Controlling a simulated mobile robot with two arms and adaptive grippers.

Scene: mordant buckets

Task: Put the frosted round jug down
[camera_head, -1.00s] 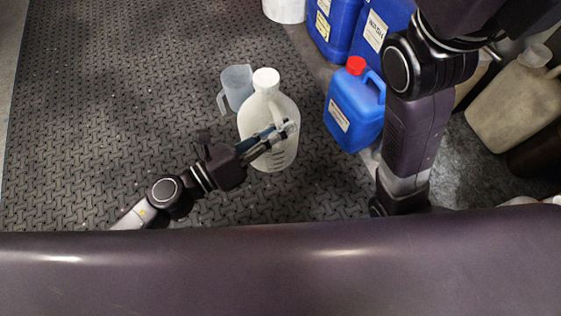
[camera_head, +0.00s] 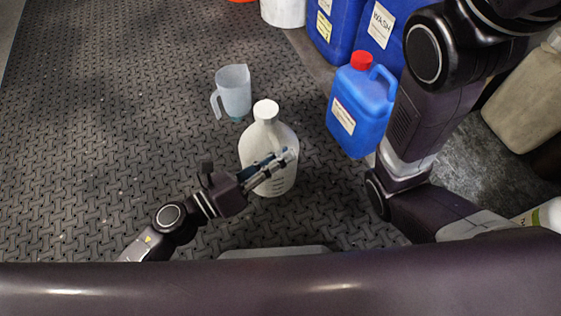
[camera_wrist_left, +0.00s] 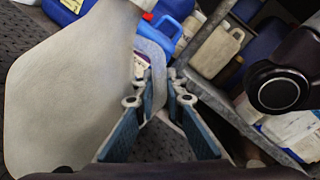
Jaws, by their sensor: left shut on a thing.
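The frosted round jug (camera_head: 257,142) is whitish, with a white cap and a rounded body, and stands upright near the middle of the head view. My left gripper (camera_head: 278,163) reaches it from the lower left and is shut on its handle. In the left wrist view the jug (camera_wrist_left: 70,95) fills the left side, and its handle (camera_wrist_left: 157,72) passes between the fingertips of the left gripper (camera_wrist_left: 158,98). The jug's base is out of the wrist view, and I cannot tell whether it touches the floor. My right arm shows at the right; its gripper is out of view.
A clear measuring jug (camera_head: 234,92) stands behind and left of the frosted jug. A blue canister with a red cap (camera_head: 360,108) stands to the right. Larger blue containers (camera_head: 381,32) and a white bucket (camera_head: 283,11) are behind. The patterned floor mat (camera_head: 100,130) is clear at left.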

